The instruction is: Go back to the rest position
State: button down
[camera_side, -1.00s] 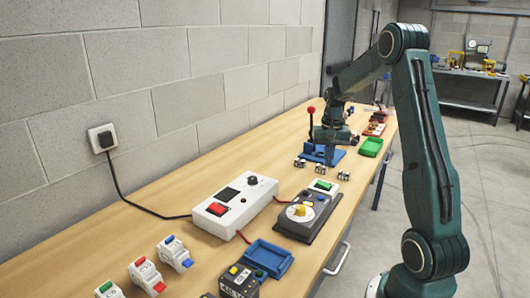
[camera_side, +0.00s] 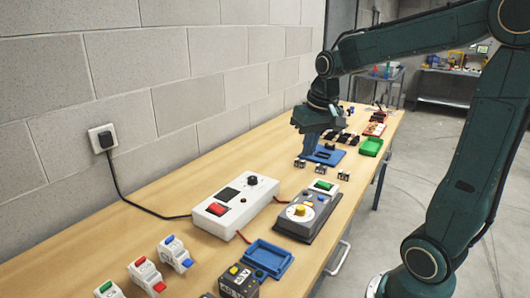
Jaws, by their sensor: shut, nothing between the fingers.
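My gripper (camera_side: 313,119) hangs from my dark green arm above the bench, at the middle back of the view. It is shut and empty; its fingertips are hard to make out. It stands over or in front of the blue press (camera_side: 325,155), whose base lies flat on the bench. The press's upper part is mostly covered by my gripper, and its lever is hidden. I cannot tell how much gap is between gripper and press.
On the wooden bench (camera_side: 140,226) are a white power box (camera_side: 236,206), a grey dial unit (camera_side: 307,216), a blue tray (camera_side: 268,259), a green tray (camera_side: 371,147) and several small breaker modules. A block wall runs along the left.

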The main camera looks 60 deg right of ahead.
jog(key=s+a+r+n+t+y, duration=0.1)
jog(key=s+a+n+t, duration=0.2)
jog(key=s+a, duration=0.9)
jog(key=shift+a+n, duration=0.55)
jog(key=shift+n, duration=0.95)
jog(key=shift+s, duration=0.1)
